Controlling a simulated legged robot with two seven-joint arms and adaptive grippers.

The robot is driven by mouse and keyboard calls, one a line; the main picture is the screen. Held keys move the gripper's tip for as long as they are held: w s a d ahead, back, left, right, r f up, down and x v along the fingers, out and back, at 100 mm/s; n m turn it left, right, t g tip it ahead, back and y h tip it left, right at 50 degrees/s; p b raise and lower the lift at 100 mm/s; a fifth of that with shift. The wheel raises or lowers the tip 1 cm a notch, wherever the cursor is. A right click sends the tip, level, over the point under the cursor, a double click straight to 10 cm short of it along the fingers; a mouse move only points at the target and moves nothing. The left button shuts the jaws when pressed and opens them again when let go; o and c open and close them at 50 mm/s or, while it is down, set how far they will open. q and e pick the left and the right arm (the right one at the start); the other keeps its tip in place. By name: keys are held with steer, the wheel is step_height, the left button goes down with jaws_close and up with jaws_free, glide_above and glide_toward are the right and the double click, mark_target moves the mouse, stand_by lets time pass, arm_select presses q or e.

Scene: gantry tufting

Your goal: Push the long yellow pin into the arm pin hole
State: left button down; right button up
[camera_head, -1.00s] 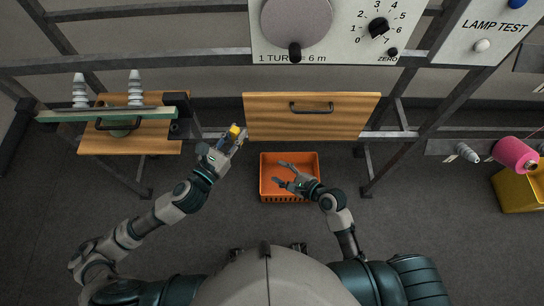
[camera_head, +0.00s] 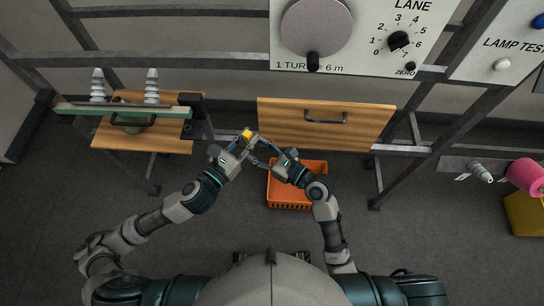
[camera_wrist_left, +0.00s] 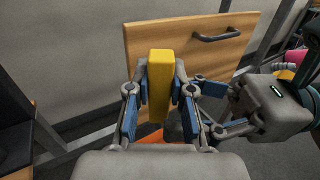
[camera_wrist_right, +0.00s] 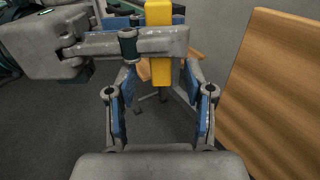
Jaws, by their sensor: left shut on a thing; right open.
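The long yellow pin (camera_head: 247,133) is held upright in my left gripper (camera_head: 243,146), left of the orange bin. In the left wrist view the pin (camera_wrist_left: 160,70) stands between the blue finger pads. My right gripper (camera_head: 265,152) is open and close to the pin from the right. In the right wrist view the pin (camera_wrist_right: 158,75) shows between and beyond its spread fingers, with a left finger crossing in front of the pin. I cannot tell whether the right fingers touch it. The arm pin hole cannot be made out.
A wooden drawer front (camera_head: 280,118) with a dark handle is just behind the grippers. An orange bin (camera_head: 290,205) is below the right gripper. At left, a green bar (camera_head: 120,110) with two grey cones crosses a wooden panel (camera_head: 165,140). Metal frame rails run behind.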

steer(key=shift+x, duration=1.6)
jaws_close()
arm_select(q)
steer(key=c, duration=1)
jaws_free()
steer(key=shift+o, duration=0.2)
steer(key=shift+r, duration=0.1)
steer(key=shift+r, duration=3.65)
steer(key=shift+d+r, duration=0.1)
steer(key=shift+r, duration=1.1)
